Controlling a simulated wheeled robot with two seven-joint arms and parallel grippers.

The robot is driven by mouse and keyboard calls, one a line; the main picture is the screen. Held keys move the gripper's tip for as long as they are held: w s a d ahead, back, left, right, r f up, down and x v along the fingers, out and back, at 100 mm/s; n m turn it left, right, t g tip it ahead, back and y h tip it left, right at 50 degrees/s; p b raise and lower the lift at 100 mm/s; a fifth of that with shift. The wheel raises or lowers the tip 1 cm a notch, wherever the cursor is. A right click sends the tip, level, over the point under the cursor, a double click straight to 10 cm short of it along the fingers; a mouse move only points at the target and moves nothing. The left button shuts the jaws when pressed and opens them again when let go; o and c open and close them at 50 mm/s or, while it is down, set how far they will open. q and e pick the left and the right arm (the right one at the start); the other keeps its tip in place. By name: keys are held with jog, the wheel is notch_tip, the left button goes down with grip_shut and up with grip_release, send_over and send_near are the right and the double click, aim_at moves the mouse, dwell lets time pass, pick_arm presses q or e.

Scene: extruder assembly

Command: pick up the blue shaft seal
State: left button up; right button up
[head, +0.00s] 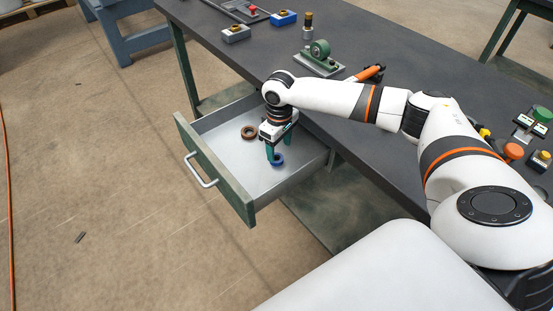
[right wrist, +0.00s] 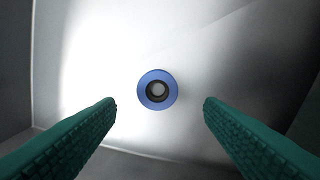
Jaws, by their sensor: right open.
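The blue shaft seal (head: 277,159) is a small ring lying in the open drawer (head: 210,143). In the right wrist view the seal (right wrist: 158,90) shows as a blue ring with a dark inner lip, flat on the pale drawer floor. My right gripper (head: 275,155) points down into the drawer over the seal. Its green fingers (right wrist: 160,103) are open, one on each side of the seal in the picture, and hold nothing. I cannot tell how high the fingertips are above the floor. My left gripper is not in view.
A brown ring (head: 249,132) lies in the drawer left of my right gripper. The drawer walls surround the seal.

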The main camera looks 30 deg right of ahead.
aim_at(277, 158)
notch_tip(277, 158, down, 4)
jog(key=shift+w+a+r, duration=0.1)
jog(key=shift+a, duration=0.05)
jog(key=c, duration=1)
jog(key=shift+c, duration=0.3)
jog(key=shift+r, duration=0.1)
